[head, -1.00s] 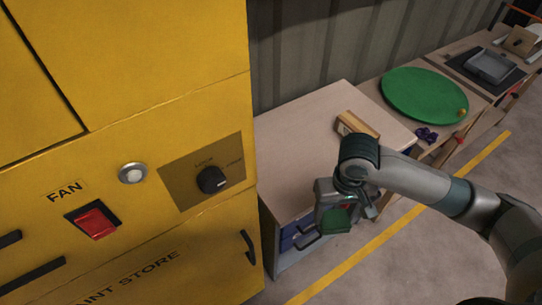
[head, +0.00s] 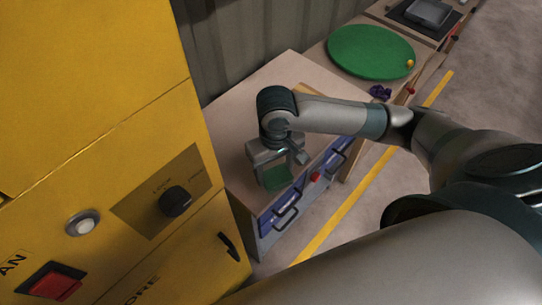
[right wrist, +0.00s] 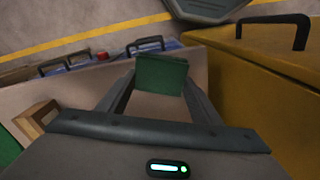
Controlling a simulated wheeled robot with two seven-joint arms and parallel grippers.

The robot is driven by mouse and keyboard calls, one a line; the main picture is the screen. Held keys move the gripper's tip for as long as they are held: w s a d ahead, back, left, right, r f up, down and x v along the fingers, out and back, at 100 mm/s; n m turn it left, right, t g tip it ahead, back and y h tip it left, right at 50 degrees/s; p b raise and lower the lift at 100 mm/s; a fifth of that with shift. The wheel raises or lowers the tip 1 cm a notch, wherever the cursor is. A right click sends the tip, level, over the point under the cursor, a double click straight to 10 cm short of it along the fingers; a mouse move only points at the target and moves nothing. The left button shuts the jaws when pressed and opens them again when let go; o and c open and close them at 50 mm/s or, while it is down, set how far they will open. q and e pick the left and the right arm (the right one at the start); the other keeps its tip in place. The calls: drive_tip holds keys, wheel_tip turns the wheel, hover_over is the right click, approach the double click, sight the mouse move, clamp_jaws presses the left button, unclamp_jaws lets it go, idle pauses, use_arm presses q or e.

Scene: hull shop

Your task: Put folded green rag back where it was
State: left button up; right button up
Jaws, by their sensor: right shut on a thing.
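The folded green rag (head: 276,178) is between the fingers of my right gripper (head: 271,186), which is shut on it. In the head view it shows against the bench top (head: 236,121), near the front edge. Its height above the top is hard to tell. In the right wrist view the rag (right wrist: 162,75) stands as a green slab between the two fingertips, with bench top visible below it. My left gripper is not in view.
The yellow paint store cabinet (head: 135,55) stands close on the left. Blue drawers (head: 282,218) with handles are under the bench front. A wooden block (right wrist: 36,118) lies on the bench. A green disc (head: 370,50) lies farther back. The bench's left part is clear.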

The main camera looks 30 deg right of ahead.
drive_tip(key=shift+d+r, duration=0.35)
drive_tip(key=shift+r, duration=0.05)
drive_tip(key=s+d+r+n+b, duration=0.2)
drive_tip(key=d+r+n, duration=0.1)
drive_tip(key=d+r, duration=0.1)
drive_tip(key=shift+r+n, duration=0.4)
drive_tip(key=shift+r, duration=0.35)
drive_tip(key=w+f, duration=0.2)
drive_tip(key=w, duration=0.2)
drive_tip(key=w+f+p, duration=0.1)
drive_tip(key=w+f, duration=0.1)
drive_tip(key=w, duration=0.1)
drive_tip(key=w+a+f, duration=0.1)
drive_tip(key=w+f, duration=0.2)
drive_tip(key=w, duration=0.1)
drive_tip(key=shift+w+p, duration=0.3)
drive_tip(key=shift+p, duration=0.05)
drive_tip(key=shift+f+p, duration=0.5)
drive_tip(key=shift+f, duration=1.55)
